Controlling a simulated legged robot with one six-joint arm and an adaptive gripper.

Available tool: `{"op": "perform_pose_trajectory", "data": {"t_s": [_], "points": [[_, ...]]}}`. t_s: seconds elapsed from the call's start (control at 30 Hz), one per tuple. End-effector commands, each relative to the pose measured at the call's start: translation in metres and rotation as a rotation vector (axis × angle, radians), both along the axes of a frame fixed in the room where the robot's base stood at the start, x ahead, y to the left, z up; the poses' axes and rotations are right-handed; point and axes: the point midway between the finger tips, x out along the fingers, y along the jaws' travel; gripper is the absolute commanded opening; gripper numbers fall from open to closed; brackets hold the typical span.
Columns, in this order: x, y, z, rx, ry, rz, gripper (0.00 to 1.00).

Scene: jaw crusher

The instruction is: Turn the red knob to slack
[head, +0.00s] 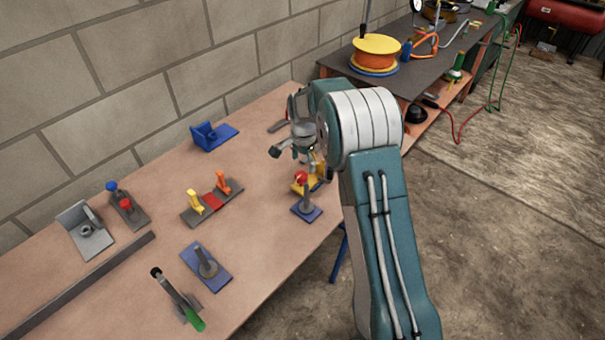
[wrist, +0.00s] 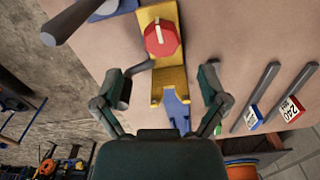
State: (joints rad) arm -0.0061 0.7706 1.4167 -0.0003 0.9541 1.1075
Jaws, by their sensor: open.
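The red knob (wrist: 161,38) is a faceted knob with a white line across its face, on a yellow plate (wrist: 172,78). In the wrist view the line runs nearly up and down. My gripper (wrist: 162,75) is open, its fingers apart on either side of the yellow plate's lower part. The knob is ahead of the fingertips and not between them. In the head view my gripper (head: 297,135) is over the table, partly hidden by my arm. A red top (head: 300,176) by the partly hidden yellow plate (head: 318,172) appears to be the knob. No slack marking is readable.
A dark lever on a blue base (head: 307,210) stands close to the knob. A bent grey rod (wrist: 141,67) is near my left finger. Two grey bars with labels (wrist: 290,107) lie at right. Several other fixtures, such as the grey bracket (head: 85,230), stand on the table (head: 150,185).

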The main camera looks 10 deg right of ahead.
Motion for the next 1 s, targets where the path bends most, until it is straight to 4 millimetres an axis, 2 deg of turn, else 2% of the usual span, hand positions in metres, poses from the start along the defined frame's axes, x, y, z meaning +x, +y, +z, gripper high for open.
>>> {"op": "perform_pose_trajectory", "data": {"t_s": [0.1,0.3,0.63,0.67,0.7,0.77,0.8,0.83,1.0], "points": [[-0.001,0.001,-0.023,0.000,0.003,0.001,0.93],[0.000,0.000,-0.046,0.000,0.000,0.001,0.93],[0.000,0.000,-0.051,0.000,-0.001,0.001,0.93],[0.000,0.000,-0.051,0.000,0.000,0.001,0.89],[0.000,0.000,-0.051,0.000,0.000,0.001,0.71],[0.000,0.000,-0.051,0.000,0.000,0.002,0.44],[0.000,0.000,-0.051,0.000,-0.001,0.002,0.27],[0.000,0.000,-0.051,0.000,-0.001,0.001,0.13],[0.000,0.001,-0.051,0.001,0.000,0.002,0.11]]}}
